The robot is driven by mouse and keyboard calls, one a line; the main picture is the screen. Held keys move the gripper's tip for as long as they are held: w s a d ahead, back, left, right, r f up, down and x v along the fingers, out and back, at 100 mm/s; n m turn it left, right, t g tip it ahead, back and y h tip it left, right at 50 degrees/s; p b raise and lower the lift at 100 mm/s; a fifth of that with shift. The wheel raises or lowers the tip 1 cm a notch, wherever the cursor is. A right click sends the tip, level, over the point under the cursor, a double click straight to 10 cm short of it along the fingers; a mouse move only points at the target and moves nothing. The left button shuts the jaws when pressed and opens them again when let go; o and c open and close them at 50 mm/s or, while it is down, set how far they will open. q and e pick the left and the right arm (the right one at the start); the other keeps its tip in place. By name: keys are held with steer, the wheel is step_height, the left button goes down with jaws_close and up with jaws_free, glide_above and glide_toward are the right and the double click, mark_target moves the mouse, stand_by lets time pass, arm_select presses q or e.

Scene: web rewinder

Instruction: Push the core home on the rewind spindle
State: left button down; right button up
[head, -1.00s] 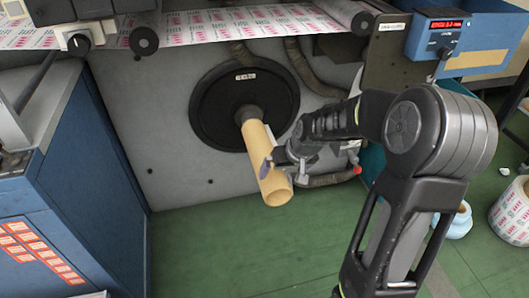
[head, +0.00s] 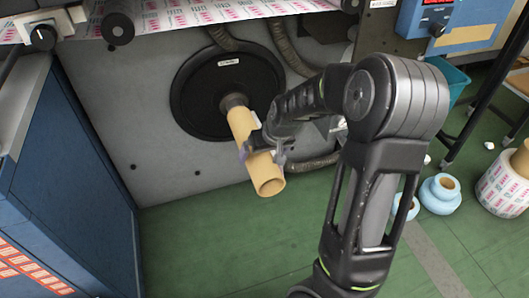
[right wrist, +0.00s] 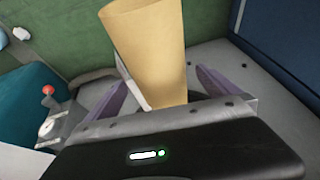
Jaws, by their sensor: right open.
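The core (head: 241,124) is a tan cardboard tube on the rewind spindle (head: 233,101), in front of a round black disc (head: 190,92) on the grey machine face. Its open end points toward me and down. My right gripper (head: 263,150) is at the core's outer half, its fingers open on either side of the tube. In the right wrist view the core (right wrist: 150,45) rises between the spread purple fingers of my right gripper (right wrist: 165,90). Whether a finger touches the tube I cannot tell. My left gripper is not in view.
A blue cabinet (head: 75,190) stands at the left. A printed web (head: 200,12) runs across the top. Blue rolls (head: 438,193) and a printed roll (head: 507,185) stand on the green floor at the right. The floor below the core is clear.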

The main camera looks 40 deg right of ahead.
steer(key=b+x, duration=0.1)
steer(key=x, duration=0.3)
steer(key=shift+w+f+b, duration=0.2)
steer(key=shift+f+b, duration=0.1)
steer(key=shift+f, duration=0.05)
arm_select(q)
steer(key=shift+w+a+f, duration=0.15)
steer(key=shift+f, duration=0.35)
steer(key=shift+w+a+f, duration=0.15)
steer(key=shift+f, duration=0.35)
arm_select(e)
steer(key=shift+c, duration=0.6)
steer(key=c, duration=1.6)
